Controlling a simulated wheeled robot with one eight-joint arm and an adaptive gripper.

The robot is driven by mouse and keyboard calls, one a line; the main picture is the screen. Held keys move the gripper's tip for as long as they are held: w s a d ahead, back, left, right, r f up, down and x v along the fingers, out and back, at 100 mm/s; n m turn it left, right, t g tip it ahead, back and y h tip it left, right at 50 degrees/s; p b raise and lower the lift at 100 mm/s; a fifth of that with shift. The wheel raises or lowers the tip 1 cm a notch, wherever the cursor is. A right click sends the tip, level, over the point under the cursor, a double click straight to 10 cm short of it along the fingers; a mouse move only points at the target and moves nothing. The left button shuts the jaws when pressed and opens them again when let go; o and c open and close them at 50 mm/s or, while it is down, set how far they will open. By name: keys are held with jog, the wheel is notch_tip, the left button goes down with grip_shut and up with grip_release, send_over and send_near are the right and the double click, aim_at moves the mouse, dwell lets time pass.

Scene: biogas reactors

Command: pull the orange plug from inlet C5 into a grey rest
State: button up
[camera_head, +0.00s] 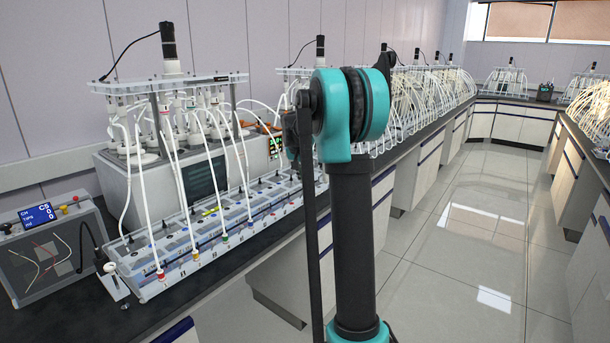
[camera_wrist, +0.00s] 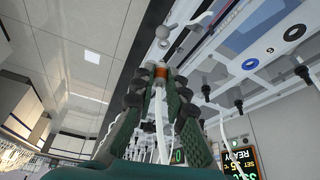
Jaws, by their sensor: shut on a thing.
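In the wrist view my gripper (camera_wrist: 160,76) has its dark green fingers closed around the orange plug (camera_wrist: 161,71). A white tube (camera_wrist: 160,115) runs from the plug back between the fingers. A grey ball-shaped piece (camera_wrist: 163,32) on a short bar shows just beyond the fingertips; I cannot tell whether it is a grey rest or whether the plug touches it. A blue-ringed port (camera_wrist: 295,32) and a dark-ringed port (camera_wrist: 270,51) are on the pale panel at the right. In the head view my teal and black arm hides the gripper, and I cannot make out inlet C5.
The long inlet strip (camera_head: 150,291) holds plugs with white tubes, among them a red plug (camera_head: 160,277). Reactor racks line the bench. The tiled floor (camera_head: 470,240) at the right is clear.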

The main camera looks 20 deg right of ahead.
aim_at(306, 194)
jog(key=shift+f, duration=1.25)
jog(key=shift+f, duration=1.1)
dwell(1.7)
jog(key=o, duration=0.8)
jog(key=shift+o, duration=0.2)
jog(key=v, duration=1.2)
jog(key=s+a+f+n+y, duration=0.1)
jog(key=s+a+f+n, duration=0.1)
jog(key=s+f, duration=0.6)
jog(key=s+a+f+n+y, duration=0.1)
jog(key=s+a+f+n, duration=0.2)
jog(key=s+f, duration=0.5)
jog(key=s+a+f+n, duration=0.2)
jog(key=s+f, duration=0.6)
jog(key=s, duration=1.3)
jog(key=shift+s+a+n+t+y, duration=0.3)
jog(key=shift+a+n+t+y, duration=0.1)
